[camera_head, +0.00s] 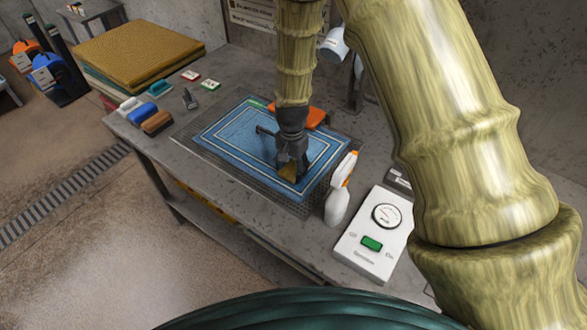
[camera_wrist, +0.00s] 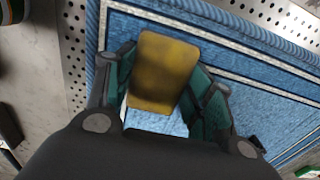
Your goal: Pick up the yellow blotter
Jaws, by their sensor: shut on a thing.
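The yellow blotter (camera_wrist: 165,72) is a flat rounded pad between the two teal-padded fingers of my gripper (camera_wrist: 163,90) in the wrist view. My gripper is shut on it. In the head view, my gripper (camera_head: 287,160) is over the blue rug, and a small part of the yellow blotter (camera_head: 288,172) shows at the fingertips. The fingers partly hide it there. I cannot tell whether the blotter touches the rug. The blue rug (camera_head: 228,128) with white border lines lies flat on a perforated grey board on the table.
A white spray bottle (camera_head: 338,205) and a white dial box (camera_head: 372,240) stand right of the rug. An orange item (camera_head: 315,118) lies behind my gripper. Several brushes (camera_head: 145,110) and a yellow stack (camera_head: 140,50) are at the left.

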